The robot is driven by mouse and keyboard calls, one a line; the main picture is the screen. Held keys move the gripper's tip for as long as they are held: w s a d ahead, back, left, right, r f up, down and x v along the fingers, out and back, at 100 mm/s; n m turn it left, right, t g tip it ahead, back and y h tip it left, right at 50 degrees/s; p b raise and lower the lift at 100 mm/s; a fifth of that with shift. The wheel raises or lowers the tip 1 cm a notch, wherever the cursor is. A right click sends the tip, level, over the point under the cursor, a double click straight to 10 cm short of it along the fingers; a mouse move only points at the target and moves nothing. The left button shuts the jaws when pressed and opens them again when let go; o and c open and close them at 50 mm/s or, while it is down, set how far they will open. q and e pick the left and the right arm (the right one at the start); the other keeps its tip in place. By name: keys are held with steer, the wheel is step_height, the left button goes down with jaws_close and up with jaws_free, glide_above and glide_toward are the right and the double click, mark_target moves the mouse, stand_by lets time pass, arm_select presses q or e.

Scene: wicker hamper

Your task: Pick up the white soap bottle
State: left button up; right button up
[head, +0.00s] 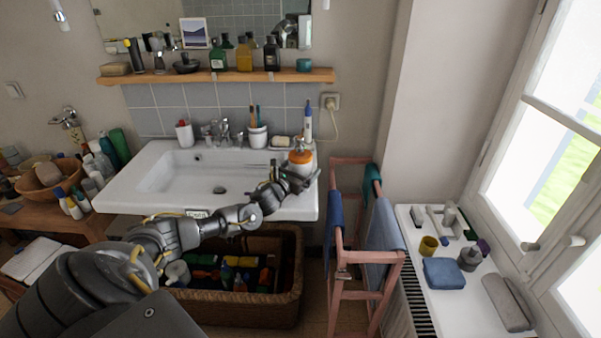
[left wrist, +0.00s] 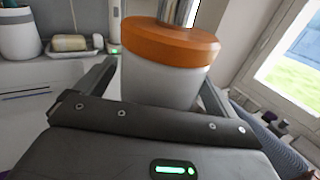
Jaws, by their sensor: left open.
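The white soap bottle (head: 301,158) has an orange collar and a metallic pump top. It stands upright on the right end of the sink's rim in the head view. In the left wrist view the bottle (left wrist: 162,84) fills the centre, its lower part hidden behind my gripper's body. My left gripper (head: 297,173) is open, with one finger on each side of the bottle. Gaps show between the fingers and the bottle in the wrist view, and I see no clear contact. My right gripper is out of view.
The white sink (head: 150,185) lies under my left forearm. A soap dish (head: 283,142), an electric toothbrush (head: 308,122) and a white cup (head: 257,137) stand behind the bottle. A wicker hamper (head: 265,312) is below; a pink towel rack (head: 350,250) stands to the right.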

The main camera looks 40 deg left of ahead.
arm_select(q)
steer(key=c, duration=2.1)
